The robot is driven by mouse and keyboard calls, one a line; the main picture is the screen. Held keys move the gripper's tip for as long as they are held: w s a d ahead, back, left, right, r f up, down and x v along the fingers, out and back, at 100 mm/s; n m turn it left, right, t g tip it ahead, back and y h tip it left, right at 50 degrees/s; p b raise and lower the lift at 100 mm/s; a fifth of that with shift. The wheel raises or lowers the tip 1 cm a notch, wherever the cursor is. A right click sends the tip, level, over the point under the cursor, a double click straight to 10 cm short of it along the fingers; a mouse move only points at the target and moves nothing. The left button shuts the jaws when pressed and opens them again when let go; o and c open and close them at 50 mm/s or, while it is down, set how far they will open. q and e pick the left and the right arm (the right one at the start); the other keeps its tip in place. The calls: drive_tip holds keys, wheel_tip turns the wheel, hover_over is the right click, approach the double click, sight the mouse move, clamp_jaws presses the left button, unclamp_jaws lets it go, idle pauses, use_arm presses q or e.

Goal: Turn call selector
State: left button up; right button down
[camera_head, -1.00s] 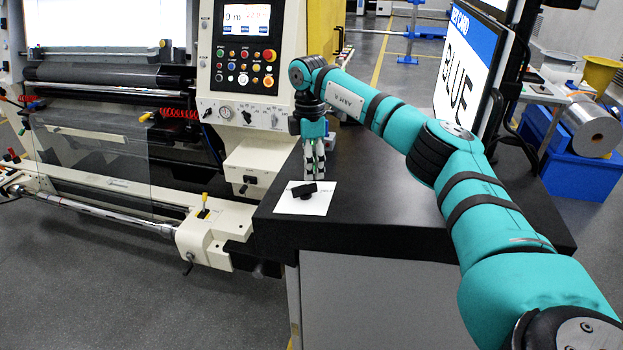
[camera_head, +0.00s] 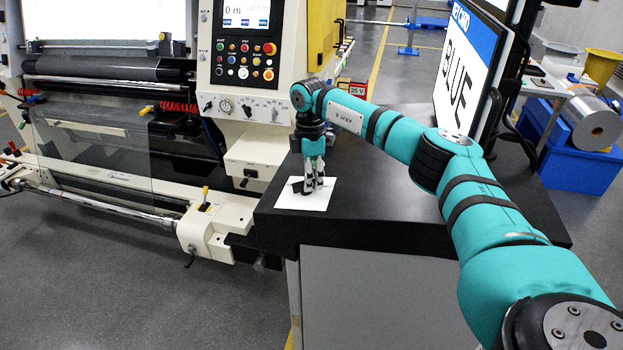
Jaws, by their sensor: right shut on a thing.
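The call selector is a small black knob (camera_head: 297,185) on a white square plate (camera_head: 318,201) near the front left corner of the black table. My right gripper (camera_head: 311,186) points straight down over the plate and is shut on the knob. Its fingers hide the right part of the knob. The knob's exact angle is hard to read at this size. My left gripper is not in view.
The black table top (camera_head: 385,215) is bare around the plate. A tilted screen reading BLUE (camera_head: 462,68) stands at its right.

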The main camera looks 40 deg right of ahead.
drive_tip(key=shift+w, duration=0.1)
idle(0.3)
drive_tip(key=n, duration=0.3)
drive_tip(key=shift+w, duration=0.25)
drive_tip(key=n, duration=0.3)
drive_tip(key=shift+w+n+g, duration=0.3)
drive_tip(key=shift+g, duration=0.1)
drive_tip(key=n, duration=0.4)
drive_tip(key=w+n+b, duration=0.1)
drive_tip(key=n, duration=0.1)
drive_tip(key=shift+a+f+g, duration=0.1)
drive_tip(key=shift+a+g, duration=0.1)
drive_tip(key=shift+g, duration=0.2)
drive_tip(key=n, duration=0.4)
drive_tip(key=n+h+b, duration=0.1)
drive_tip(key=shift+w+a+n, duration=0.2)
drive_tip(key=shift+a+n, duration=0.2)
drive_tip(key=n, duration=0.2)
drive_tip(key=a+n+h, duration=0.1)
drive_tip(key=n, duration=0.2)
drive_tip(key=shift+n, duration=0.3)
drive_tip(key=c, duration=1.4)
unclamp_jaws()
drive_tip(key=shift+f, duration=0.1)
